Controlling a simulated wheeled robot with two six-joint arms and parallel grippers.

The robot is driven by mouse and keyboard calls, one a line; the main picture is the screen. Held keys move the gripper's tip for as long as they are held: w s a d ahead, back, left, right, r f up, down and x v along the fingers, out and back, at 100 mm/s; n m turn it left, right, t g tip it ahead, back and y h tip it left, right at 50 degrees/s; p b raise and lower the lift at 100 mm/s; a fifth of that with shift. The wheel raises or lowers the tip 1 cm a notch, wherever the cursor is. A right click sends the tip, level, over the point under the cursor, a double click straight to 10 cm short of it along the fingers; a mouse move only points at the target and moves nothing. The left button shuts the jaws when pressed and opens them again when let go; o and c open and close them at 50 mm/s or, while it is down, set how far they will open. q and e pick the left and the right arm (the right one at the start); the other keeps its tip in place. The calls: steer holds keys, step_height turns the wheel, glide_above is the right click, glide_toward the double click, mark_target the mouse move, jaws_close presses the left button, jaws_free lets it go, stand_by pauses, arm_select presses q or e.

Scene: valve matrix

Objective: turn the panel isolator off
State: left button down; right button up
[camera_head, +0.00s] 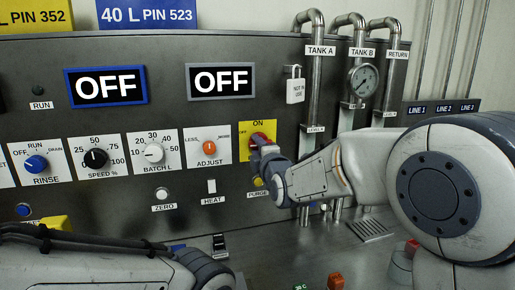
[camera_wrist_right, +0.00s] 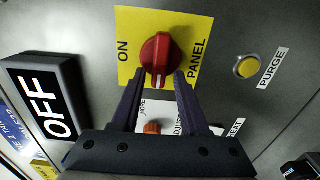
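The panel isolator is a red rotary knob (camera_head: 262,139) on a yellow plate (camera_head: 244,130) marked ON, right of the ADJUST dial. In the right wrist view the red knob (camera_wrist_right: 158,52) shows large on its yellow plate (camera_wrist_right: 128,50), with ON and PANEL printed beside it. My right gripper (camera_wrist_right: 160,75) is open, its dark fingertips one on each side of the knob's lower end in that view. Whether they touch it, I cannot tell. In the head view the right gripper partly covers the plate. My left arm lies at the lower left; its gripper is not visible.
The ADJUST dial (camera_head: 209,148) and PURGE button (camera_wrist_right: 247,67) sit close to the isolator. Two displays (camera_head: 105,86) (camera_head: 220,80) read OFF. A padlock (camera_head: 295,86) hangs by the pipes (camera_head: 316,80) at right, near my right arm.

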stand_by(0.3)
steer(key=b+v, duration=0.2)
steer(key=v, duration=0.8)
steer(key=shift+s, duration=0.2)
steer(key=s+a+f+m+g+p, duration=0.2)
steer(key=s+f+m+g+p, duration=0.1)
steer(key=s+f+g, duration=0.3)
steer(key=s+a+f+m+g+p, duration=0.25)
steer(key=s+f+m, duration=0.2)
steer(key=s, duration=0.25)
steer(key=s+d+f+m+g+h+p, duration=0.1)
steer(key=s+d+f+m+g+h, duration=0.1)
steer(key=s, duration=0.7)
steer(key=s+d+f+m+g+h+p, duration=0.2)
steer(key=s+d+f+m+g, duration=0.1)
steer(key=s, duration=0.7)
steer(key=d+m+g, duration=0.1)
steer(key=d+g, duration=0.1)
steer(key=g, duration=0.1)
steer(key=shift+d+m+g, duration=0.25)
steer(key=shift+m+g, duration=0.1)
